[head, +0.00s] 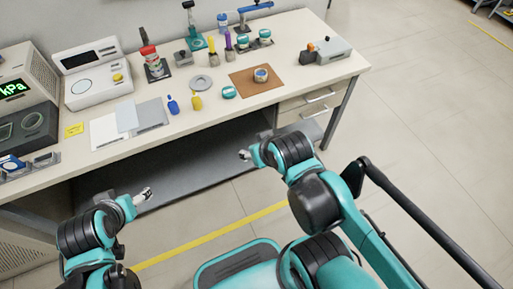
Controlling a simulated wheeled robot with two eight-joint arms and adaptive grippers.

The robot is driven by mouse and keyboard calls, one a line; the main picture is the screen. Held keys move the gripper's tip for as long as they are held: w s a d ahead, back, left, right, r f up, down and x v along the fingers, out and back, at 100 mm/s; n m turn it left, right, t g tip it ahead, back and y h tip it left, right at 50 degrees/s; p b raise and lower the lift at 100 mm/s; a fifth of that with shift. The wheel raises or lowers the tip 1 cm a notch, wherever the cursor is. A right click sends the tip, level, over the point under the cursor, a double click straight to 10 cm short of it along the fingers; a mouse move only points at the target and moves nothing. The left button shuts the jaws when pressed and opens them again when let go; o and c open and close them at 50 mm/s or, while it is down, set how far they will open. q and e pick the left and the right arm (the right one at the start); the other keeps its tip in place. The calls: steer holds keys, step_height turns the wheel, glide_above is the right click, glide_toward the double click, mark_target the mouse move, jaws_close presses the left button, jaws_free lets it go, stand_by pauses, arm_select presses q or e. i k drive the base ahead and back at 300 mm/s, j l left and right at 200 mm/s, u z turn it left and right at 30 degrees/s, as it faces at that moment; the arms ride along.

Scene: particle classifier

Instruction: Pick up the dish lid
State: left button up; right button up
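A small round dish (261,75) with a blue-grey centre sits on a brown mat (246,86) on the bench. A small teal-rimmed round piece (229,92) lies just left of the mat. A flat grey disc (201,84) lies further left. I cannot tell for sure which of these is the dish lid. My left gripper (143,196) is low in front of the bench, apart from everything on it. My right gripper (245,156) is in front of the bench edge, below the mat in the picture. Both look empty; their fingers are too small to read.
White papers (106,131) and instruments fill the left. Drawers (307,101) are under the right end.

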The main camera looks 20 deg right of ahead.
mark_target(228, 92)
steer(key=i+l, duration=0.2)
steer(key=i, duration=0.25)
steer(key=i+z, duration=0.1)
steer(key=z, duration=0.75)
steer(key=i+z, duration=0.15)
steer(key=z, duration=0.65)
steer(key=i+j, duration=0.05)
steer(key=j, duration=0.05)
